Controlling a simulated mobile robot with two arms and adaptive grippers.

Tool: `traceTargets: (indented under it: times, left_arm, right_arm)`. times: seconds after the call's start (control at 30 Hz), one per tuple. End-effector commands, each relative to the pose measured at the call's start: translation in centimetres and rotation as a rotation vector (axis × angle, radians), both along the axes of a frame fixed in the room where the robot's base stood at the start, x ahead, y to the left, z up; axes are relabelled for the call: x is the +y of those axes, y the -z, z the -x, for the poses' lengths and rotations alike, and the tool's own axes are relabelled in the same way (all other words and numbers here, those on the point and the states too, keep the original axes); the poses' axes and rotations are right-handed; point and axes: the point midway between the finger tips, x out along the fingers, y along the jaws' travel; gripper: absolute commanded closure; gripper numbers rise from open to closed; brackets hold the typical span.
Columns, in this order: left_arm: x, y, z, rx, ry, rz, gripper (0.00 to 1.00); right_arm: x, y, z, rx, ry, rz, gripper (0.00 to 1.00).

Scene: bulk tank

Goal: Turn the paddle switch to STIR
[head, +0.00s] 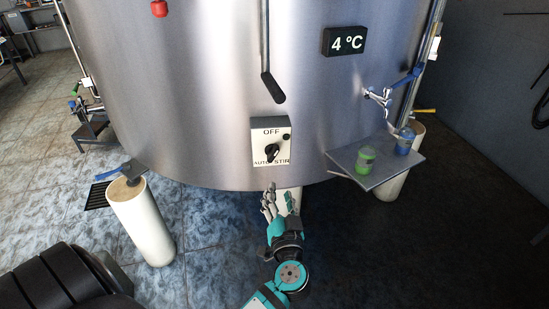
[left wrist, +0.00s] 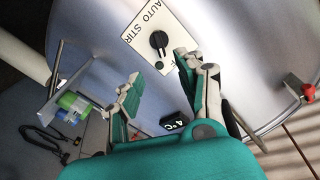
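The switch plate (head: 284,146) is a pale box on the front of the steel tank, marked OFF at the top, AUTO lower left and STIR lower right. Its black paddle switch (head: 272,152) sits in the middle. I cannot tell for sure which mark it points to. In the left wrist view the paddle (left wrist: 159,42) stands beyond my fingertips, with the AUTO STIR lettering beside it. My left gripper (head: 279,200) is below the plate, apart from it. In the wrist view its fingers (left wrist: 160,80) are spread with nothing between them. My right gripper is not in view.
A black-ended lever (head: 272,88) hangs just above the plate. A 4 °C display (head: 344,41) is up to the right. A small shelf (head: 376,176) with a green cup (head: 365,160) and a blue cup (head: 404,141) juts out at the right. Tank legs (head: 143,223) stand below.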

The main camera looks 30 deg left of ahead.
Motion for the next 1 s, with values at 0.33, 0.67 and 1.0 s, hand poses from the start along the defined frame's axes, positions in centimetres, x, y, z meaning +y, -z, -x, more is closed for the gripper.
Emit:
traceTargets:
  times: [0.33, 0.67, 1.0]
  left_arm:
    - [5.0, -0.4, -6.1, -0.001, 0.003, -0.003, 0.62]
    - [8.5, -0.2, -10.4, 0.000, 0.004, 0.000, 0.62]
    - [9.2, 0.0, -11.3, 0.001, 0.004, 0.002, 0.62]
  right_arm:
    - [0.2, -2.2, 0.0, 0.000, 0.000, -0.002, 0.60]
    - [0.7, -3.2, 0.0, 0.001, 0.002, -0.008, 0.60]
    - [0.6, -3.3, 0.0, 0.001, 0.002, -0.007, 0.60]
